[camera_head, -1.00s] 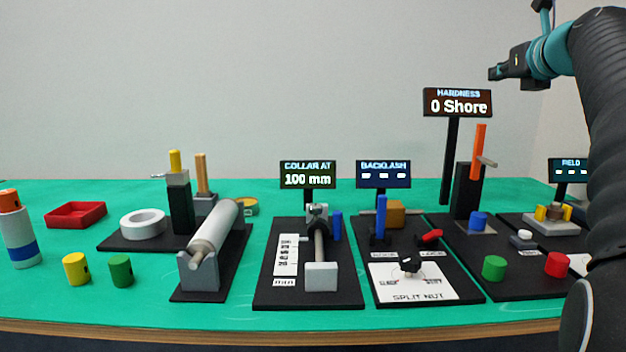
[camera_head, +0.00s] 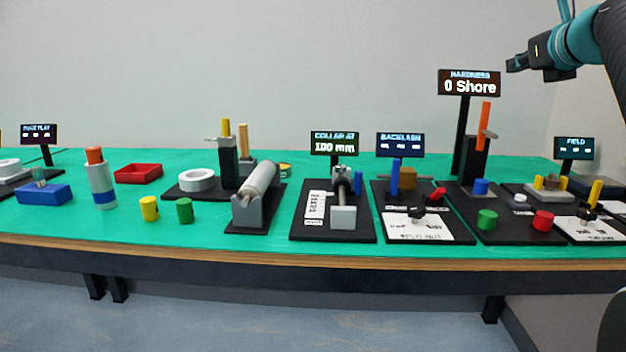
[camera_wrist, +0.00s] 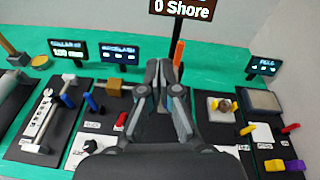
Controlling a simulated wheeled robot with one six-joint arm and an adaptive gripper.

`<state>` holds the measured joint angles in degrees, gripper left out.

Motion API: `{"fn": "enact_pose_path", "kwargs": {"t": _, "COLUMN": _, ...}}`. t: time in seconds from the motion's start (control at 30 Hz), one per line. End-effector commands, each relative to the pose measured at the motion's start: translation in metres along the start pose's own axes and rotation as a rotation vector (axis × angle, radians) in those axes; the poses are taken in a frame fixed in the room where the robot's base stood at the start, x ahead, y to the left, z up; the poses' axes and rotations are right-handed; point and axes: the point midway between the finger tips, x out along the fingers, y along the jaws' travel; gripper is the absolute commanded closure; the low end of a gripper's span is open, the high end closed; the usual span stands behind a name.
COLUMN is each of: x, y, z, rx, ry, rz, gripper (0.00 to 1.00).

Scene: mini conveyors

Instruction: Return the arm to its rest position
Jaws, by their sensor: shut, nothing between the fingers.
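My gripper (camera_head: 514,65) is at the upper right in the head view, held in the air well above the table and clear of every device. In the wrist view my gripper (camera_wrist: 165,70) shows with its two dark fingers together, shut and empty. Behind its fingers in the wrist view stand an orange bar (camera_wrist: 178,55) and the hardness display (camera_wrist: 186,8). My arm comes in from the right edge of the head view.
A red tray (camera_head: 138,173), white-blue bottle (camera_head: 101,186) and small cylinders stand left. The air left of my gripper is clear; a wall stands right.

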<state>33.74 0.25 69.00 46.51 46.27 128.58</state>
Motion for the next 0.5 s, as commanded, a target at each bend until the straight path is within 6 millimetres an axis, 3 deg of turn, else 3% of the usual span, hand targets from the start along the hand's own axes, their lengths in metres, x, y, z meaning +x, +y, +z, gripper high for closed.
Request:
{"fn": "enact_pose_path", "kwargs": {"t": 0.13, "x": -0.007, "y": 0.008, "z": -0.017, "rx": -0.115, "ry": 0.043, "rz": -0.001, "gripper": 1.00}}
{"fn": "enact_pose_path", "kwargs": {"t": 0.27, "x": -0.009, "y": 0.030, "z": -0.035, "rx": -0.253, "ry": 0.086, "rz": 0.030, "gripper": 1.00}}
{"fn": "enact_pose_path", "kwargs": {"t": 0.5, "x": -0.023, "y": 0.094, "z": -0.089, "rx": -0.646, "ry": 0.184, "rz": 0.148, "gripper": 1.00}}
